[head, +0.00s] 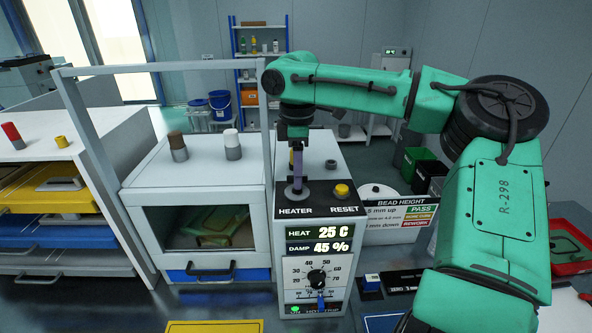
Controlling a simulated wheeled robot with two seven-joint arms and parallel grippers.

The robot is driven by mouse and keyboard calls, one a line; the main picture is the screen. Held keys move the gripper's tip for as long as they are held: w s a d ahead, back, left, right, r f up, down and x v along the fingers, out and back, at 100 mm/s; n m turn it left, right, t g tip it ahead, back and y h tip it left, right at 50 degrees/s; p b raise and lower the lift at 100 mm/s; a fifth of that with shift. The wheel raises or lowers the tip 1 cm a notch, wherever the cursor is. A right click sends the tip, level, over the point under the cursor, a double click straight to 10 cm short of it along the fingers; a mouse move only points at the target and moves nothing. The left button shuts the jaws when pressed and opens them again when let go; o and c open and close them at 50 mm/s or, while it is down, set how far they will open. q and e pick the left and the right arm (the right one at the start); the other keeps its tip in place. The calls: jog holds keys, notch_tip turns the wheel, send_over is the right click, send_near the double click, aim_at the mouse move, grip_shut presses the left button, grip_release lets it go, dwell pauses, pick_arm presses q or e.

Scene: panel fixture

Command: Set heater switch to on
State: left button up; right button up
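The heater switch (297,192) stands on the black strip labelled HEATER on top of a white control box (258,240). Its round base shows, but its upper part is mostly hidden by my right gripper. My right gripper (297,168) points straight down over the switch, its narrow fingers reaching close to the base. I cannot tell whether the fingers are apart or closed, or whether they touch the switch. The switch's position cannot be read. The display (320,240) reads HEAT 25 C and DAMP 45%. My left gripper is not in view.
A yellow RESET button (341,190) sits right of the switch. A dial (317,278) and a green lamp (295,309) are on the box front. A windowed chamber (205,230) under a grey frame (160,67) stands left. A bead height sign (400,213) is right.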

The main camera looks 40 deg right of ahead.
jog(key=shift+r, duration=0.15)
notch_tip(320, 180, up, 14)
jog(key=shift+r, duration=0.15)
jog(key=shift+d, duration=0.15)
dwell(0.5)
